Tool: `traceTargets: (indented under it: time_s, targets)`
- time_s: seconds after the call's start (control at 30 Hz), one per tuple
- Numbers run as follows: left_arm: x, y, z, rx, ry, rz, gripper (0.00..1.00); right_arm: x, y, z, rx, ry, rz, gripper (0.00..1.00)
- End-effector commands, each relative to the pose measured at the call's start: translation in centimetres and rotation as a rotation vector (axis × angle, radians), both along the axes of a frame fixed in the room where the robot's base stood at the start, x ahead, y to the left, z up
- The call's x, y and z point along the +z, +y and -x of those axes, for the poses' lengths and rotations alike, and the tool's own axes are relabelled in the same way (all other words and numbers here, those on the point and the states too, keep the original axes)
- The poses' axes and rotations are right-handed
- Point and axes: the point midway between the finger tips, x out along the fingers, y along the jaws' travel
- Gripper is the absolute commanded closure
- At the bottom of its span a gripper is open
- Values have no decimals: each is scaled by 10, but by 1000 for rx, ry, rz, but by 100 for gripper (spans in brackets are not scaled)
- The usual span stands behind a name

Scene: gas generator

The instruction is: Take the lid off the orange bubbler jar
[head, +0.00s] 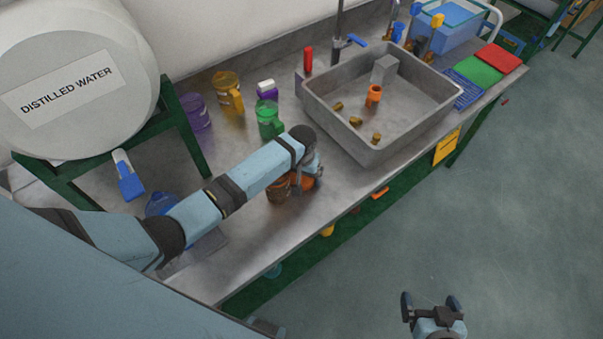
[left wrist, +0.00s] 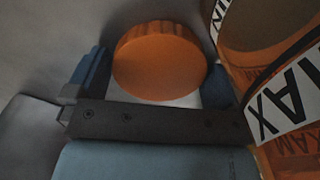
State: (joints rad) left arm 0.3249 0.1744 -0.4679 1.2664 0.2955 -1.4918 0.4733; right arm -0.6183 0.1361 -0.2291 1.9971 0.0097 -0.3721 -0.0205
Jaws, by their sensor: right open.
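My left gripper (head: 308,168) is low over the bench beside the orange bubbler jar (head: 278,189), and my arm partly covers the jar. An orange piece (head: 303,183) shows just under the gripper. In the left wrist view, a round orange lid with a ridged rim (left wrist: 160,62) lies between the two fingers (left wrist: 160,82). The fingers are close to its sides, but I cannot tell whether they grip it. The see-through orange jar with a MAX label (left wrist: 285,100) stands close at the right. My right gripper (head: 432,306) is open and empty over the floor.
A grey sink (head: 400,125) with several small brass fittings and an orange piece is right of the arm. Green (head: 268,118), yellow (head: 228,92) and purple (head: 195,112) jars stand behind. A distilled water tank (head: 75,85) is at left. The front bench strip is mostly clear.

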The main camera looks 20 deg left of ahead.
Motion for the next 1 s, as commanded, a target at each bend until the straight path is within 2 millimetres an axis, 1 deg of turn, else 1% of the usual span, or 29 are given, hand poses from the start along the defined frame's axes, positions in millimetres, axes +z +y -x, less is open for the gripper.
traceTargets:
  time_s: [0.23, 0.37, 0.47, 0.7, 0.8, 0.9, 1.0]
  targets:
    - [2, 0, 0, 0, -1, 0, 0, -5, -1, 1, -1, 8, 3, 0]
    - [14, 0, -1, 0, -2, 1, 0, -6, -1, 2, -1, 10, 5, 0]
    - [32, 0, -1, 0, -4, 1, 0, -6, -1, 2, -1, 10, 5, 0]
    - [84, 0, -1, -1, -4, 1, 0, -4, -1, 1, -1, 5, 3, 0]
    - [101, 0, -1, -1, -3, 1, 0, -3, -1, 0, -1, 3, 3, 0]
    - [114, 0, -1, 0, -1, 0, 0, -3, -1, 0, -1, 1, 2, 0]
    - [121, 0, -1, 1, -1, 0, 0, -3, -1, 0, -2, 2, 2, 0]
